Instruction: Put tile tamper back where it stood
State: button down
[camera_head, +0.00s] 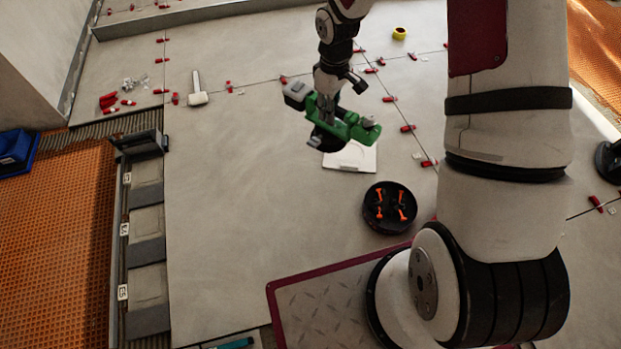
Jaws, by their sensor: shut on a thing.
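The tile tamper (350,126), green with a pale grey end at its left, hangs at my gripper (328,112), which is shut on it. Black parts show below the green body; where gripper and tool meet is hard to make out. A white square plate (351,157) lies on the tiles just below and to the right of the tamper, partly hidden by it. The tamper appears above the floor, but the gap to the plate cannot be told.
A round black tray (380,222) with orange-handled tools stands near my base. A white-headed mallet (197,92), red wedges (108,101) and a yellow roll (399,33) lie farther back. The tile left of the tamper is clear.

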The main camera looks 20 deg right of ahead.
jog(key=w+a+f+n+b, duration=0.1)
jog(key=f+n+b, duration=0.3)
jog(key=f, duration=1.7)
jog(key=w+a+f+n+b, duration=0.1)
jog(key=f+n+b, duration=0.4)
jog(key=f+n, duration=1)
jog(key=shift+w+a+f+n, duration=0.3)
jog(key=shift+w+f, duration=0.3)
jog(key=shift+f, duration=2.4)
jog(key=shift+f+b, duration=0.75)
jog(key=shift+b, duration=0.7)
jog(key=c, duration=1.4)
grip_release()
jog(key=shift+s, duration=0.1)
